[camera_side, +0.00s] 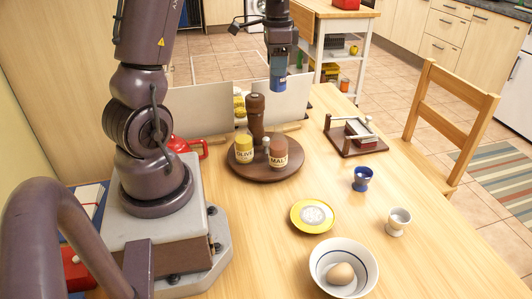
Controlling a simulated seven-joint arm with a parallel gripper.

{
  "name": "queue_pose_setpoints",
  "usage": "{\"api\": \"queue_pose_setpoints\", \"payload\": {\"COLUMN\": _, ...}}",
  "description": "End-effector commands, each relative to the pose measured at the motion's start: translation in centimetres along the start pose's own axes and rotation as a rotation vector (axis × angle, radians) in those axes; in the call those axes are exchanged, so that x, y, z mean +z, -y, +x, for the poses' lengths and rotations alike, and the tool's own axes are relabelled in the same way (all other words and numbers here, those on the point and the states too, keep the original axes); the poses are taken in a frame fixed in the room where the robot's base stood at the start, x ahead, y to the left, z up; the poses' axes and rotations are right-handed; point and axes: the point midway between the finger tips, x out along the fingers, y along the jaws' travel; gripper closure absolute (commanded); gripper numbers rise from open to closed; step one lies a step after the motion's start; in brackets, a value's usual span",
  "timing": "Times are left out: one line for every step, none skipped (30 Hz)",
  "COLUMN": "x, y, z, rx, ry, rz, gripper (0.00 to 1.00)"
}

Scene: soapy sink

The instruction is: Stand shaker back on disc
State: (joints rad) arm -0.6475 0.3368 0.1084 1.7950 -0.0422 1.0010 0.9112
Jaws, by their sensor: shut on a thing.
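My gripper (281,62) hangs in the air at the top middle, pointing down. It is shut on a small blue shaker (278,81), which looks upright and is partly covered by the fingers. The round dark wooden disc (262,176) lies on the table below, and the shaker is apart from it. On the disc stand a tall brown pepper mill (256,118), a yellow-topped olive bottle (244,150), a brown malt bottle (278,153) and a small pale-topped item (266,144) between the bottles.
White panels (203,111) stand behind the disc. A red teapot-like item (187,147) is left of it. A wooden napkin holder (357,137), blue egg cup (362,178), white egg cup (398,221), yellow saucer (297,223) and white bowl (320,264) with an egg are to the right and front.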

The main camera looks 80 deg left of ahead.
Motion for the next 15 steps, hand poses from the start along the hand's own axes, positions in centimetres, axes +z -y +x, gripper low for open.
{"api": "queue_pose_setpoints", "payload": {"x": 0.0, "y": -0.1, "z": -0.1, "rx": 0.004, "ry": 0.002, "rz": 0.05, "gripper": 0.87}}
{"api": "queue_pose_setpoints", "payload": {"x": 0.1, "y": -0.1, "z": 0.0, "rx": 0.006, "ry": 0.004, "rz": 0.075, "gripper": 0.87}}
{"api": "queue_pose_setpoints", "payload": {"x": 0.1, "y": -0.1, "z": 0.0, "rx": 0.008, "ry": 0.005, "rz": 0.103, "gripper": 0.87}}
{"api": "queue_pose_setpoints", "payload": {"x": 0.1, "y": -0.2, "z": 0.0, "rx": 0.009, "ry": 0.006, "rz": 0.119, "gripper": 0.87}}
{"api": "queue_pose_setpoints", "payload": {"x": 0.1, "y": -0.2, "z": 0.2, "rx": 0.01, "ry": 0.007, "rz": 0.132, "gripper": 0.87}}
{"api": "queue_pose_setpoints", "payload": {"x": 0.1, "y": -0.2, "z": 0.5, "rx": 0.011, "ry": 0.007, "rz": 0.143, "gripper": 0.87}}
{"api": "queue_pose_setpoints", "payload": {"x": 0.1, "y": -0.2, "z": 0.9, "rx": 0.013, "ry": 0.008, "rz": 0.148, "gripper": 0.87}}
{"api": "queue_pose_setpoints", "payload": {"x": 0.2, "y": -0.2, "z": 1.4, "rx": 0.014, "ry": 0.009, "rz": 0.152, "gripper": 0.87}}
{"api": "queue_pose_setpoints", "payload": {"x": 0.2, "y": -0.2, "z": 2.2, "rx": 0.014, "ry": 0.01, "rz": 0.154, "gripper": 0.87}}
{"api": "queue_pose_setpoints", "payload": {"x": 0.2, "y": -0.3, "z": 3.0, "rx": 0.015, "ry": 0.01, "rz": 0.154, "gripper": 0.87}}
{"api": "queue_pose_setpoints", "payload": {"x": 0.2, "y": -0.3, "z": 3.8, "rx": 0.016, "ry": 0.011, "rz": 0.154, "gripper": 0.87}}
{"api": "queue_pose_setpoints", "payload": {"x": 0.2, "y": -0.3, "z": 4.9, "rx": 0.017, "ry": 0.012, "rz": 0.153, "gripper": 0.87}}
{"api": "queue_pose_setpoints", "payload": {"x": 0.2, "y": -0.3, "z": 5.7, "rx": 0.016, "ry": 0.011, "rz": 0.153, "gripper": 0.87}}
{"api": "queue_pose_setpoints", "payload": {"x": 0.3, "y": -0.3, "z": 6.5, "rx": 0.017, "ry": 0.011, "rz": 0.152, "gripper": 0.87}}
{"api": "queue_pose_setpoints", "payload": {"x": 0.3, "y": -0.3, "z": 7.6, "rx": 0.016, "ry": 0.01, "rz": 0.151, "gripper": 0.87}}
